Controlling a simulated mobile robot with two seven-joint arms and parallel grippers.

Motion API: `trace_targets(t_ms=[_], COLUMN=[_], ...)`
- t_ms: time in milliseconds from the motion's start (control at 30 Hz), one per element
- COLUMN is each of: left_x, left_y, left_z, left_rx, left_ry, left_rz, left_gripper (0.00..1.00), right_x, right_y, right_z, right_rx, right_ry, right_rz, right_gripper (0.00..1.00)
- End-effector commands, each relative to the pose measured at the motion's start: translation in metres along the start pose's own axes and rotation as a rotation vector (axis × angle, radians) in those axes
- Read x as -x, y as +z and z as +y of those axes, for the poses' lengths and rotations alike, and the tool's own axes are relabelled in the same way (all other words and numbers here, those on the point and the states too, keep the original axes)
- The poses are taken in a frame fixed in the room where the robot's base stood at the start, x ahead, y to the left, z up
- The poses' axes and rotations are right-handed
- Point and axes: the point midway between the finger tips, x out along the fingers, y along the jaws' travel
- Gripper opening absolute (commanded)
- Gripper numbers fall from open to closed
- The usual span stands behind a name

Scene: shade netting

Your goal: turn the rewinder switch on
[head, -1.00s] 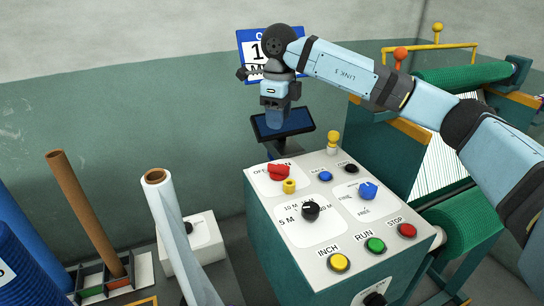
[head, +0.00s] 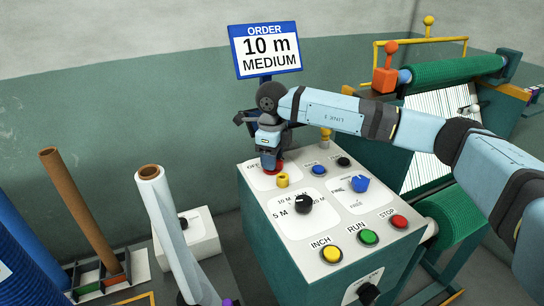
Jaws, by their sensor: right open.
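The control console (head: 262,222) has a white sloping top with several knobs and buttons. A red rotary switch (head: 279,167) sits at its back left, beside a partly covered label. My right gripper (head: 269,160) is open and points down over this switch, with its fingers around or just above it. The gripper hides most of the red switch, so its pointing direction and any contact cannot be told. A black knob (head: 368,293) sits on the console's front face, under a small label. My left gripper is not in view.
INCH, RUN and STOP buttons line the front edge. An order sign (head: 265,49) reads 10 m MEDIUM.

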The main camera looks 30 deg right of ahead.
Motion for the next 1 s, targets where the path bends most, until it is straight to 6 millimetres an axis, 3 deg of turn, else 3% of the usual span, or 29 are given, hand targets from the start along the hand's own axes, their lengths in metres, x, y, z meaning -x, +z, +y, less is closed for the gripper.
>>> trace_targets(t_ms=[100,133,300,667,1000], left_x=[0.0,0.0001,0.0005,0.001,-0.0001], left_y=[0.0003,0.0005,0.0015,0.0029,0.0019], left_z=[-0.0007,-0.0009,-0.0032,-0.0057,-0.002], left_rx=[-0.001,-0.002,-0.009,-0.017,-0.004], left_ry=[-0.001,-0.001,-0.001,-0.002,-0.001], left_rz=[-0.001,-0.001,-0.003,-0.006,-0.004], left_gripper=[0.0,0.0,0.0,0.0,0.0], right_x=[0.0001,0.0002,0.0004,0.0004,0.0006], right_y=[0.0001,0.0001,0.0001,0.0002,0.0003], right_z=[0.0,0.0001,0.0,0.0001,0.0001], right_rx=[0.0,0.0,0.0,-0.035,-0.253], right_ry=[0.0,0.0,0.0,0.0,0.001], right_rz=[0.0,0.0,0.0,0.0,-0.001], right_gripper=[0.43,0.38,0.0,0.0,0.0])
